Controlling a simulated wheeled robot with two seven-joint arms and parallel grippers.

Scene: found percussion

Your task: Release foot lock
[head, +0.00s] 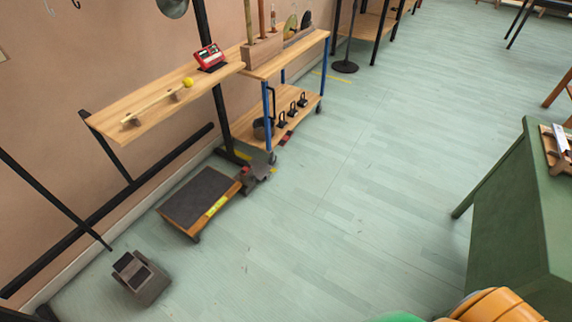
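A wooden trolley with blue posts (267,115) stands against the wall, with casters under it. At its near end, by the near caster (272,158), a dark grey angular piece (258,172) with small red and yellow marks sits low by the floor. It may be the foot lock; it is too small to tell whether it is pressed or raised. A low wooden platform with a dark mat (200,196) and a yellow label adjoins this piece. Neither of my grippers shows in the head view.
A grey block with two dark pads (152,290) lies on the floor at lower left. A wall shelf (150,105) holds a red device (210,55) and a yellow-headed mallet (187,82). A green table (510,215) stands right. The floor (340,220) between is clear.

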